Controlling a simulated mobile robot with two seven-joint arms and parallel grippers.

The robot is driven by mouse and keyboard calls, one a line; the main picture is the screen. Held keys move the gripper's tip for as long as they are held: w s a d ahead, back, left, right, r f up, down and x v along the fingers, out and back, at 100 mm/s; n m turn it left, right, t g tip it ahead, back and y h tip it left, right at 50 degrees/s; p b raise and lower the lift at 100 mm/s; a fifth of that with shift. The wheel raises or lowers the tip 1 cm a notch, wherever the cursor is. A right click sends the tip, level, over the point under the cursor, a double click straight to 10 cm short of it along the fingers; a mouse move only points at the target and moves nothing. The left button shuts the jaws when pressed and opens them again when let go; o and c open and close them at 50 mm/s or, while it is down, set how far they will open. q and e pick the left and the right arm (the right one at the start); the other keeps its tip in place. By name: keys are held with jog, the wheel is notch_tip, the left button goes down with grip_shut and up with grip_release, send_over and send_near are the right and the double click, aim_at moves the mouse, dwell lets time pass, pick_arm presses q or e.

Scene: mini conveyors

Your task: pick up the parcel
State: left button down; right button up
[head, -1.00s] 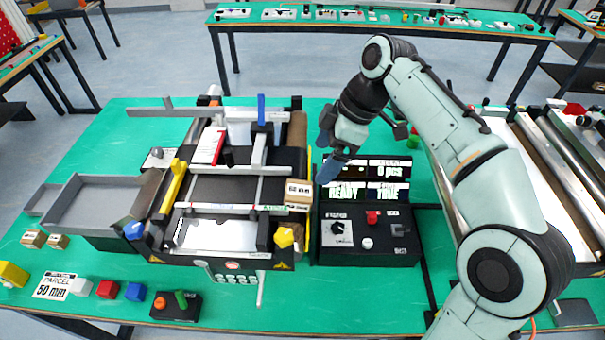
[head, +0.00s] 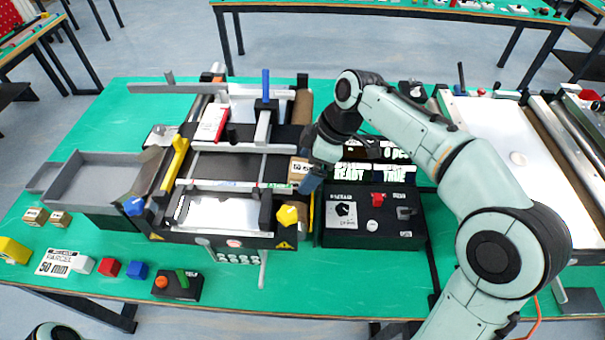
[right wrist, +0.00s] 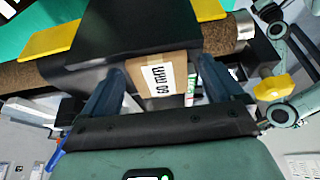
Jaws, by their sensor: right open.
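The parcel (head: 299,168) is a small brown box with a white label reading 60 mm. It sits at the right end of the mini conveyor (head: 225,166), partly hidden behind my right gripper in the head view. My right gripper (head: 308,184) is open and points down at the parcel. In the right wrist view the parcel (right wrist: 170,82) shows between the two dark fingers, with the label facing the camera. I cannot tell whether either finger touches it. My left gripper is not in view.
A black control box (head: 368,220) with knobs and buttons stands just right of the parcel, with a lit display behind it. A yellow knob (head: 287,215) sticks up in front. A grey tray (head: 88,196) and two small brown boxes (head: 36,216) are at the left.

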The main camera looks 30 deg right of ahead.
jog(key=shift+x, duration=0.95)
jog(key=c, duration=1.1)
jog(key=shift+r, duration=0.1)
jog(key=shift+r, duration=0.1)
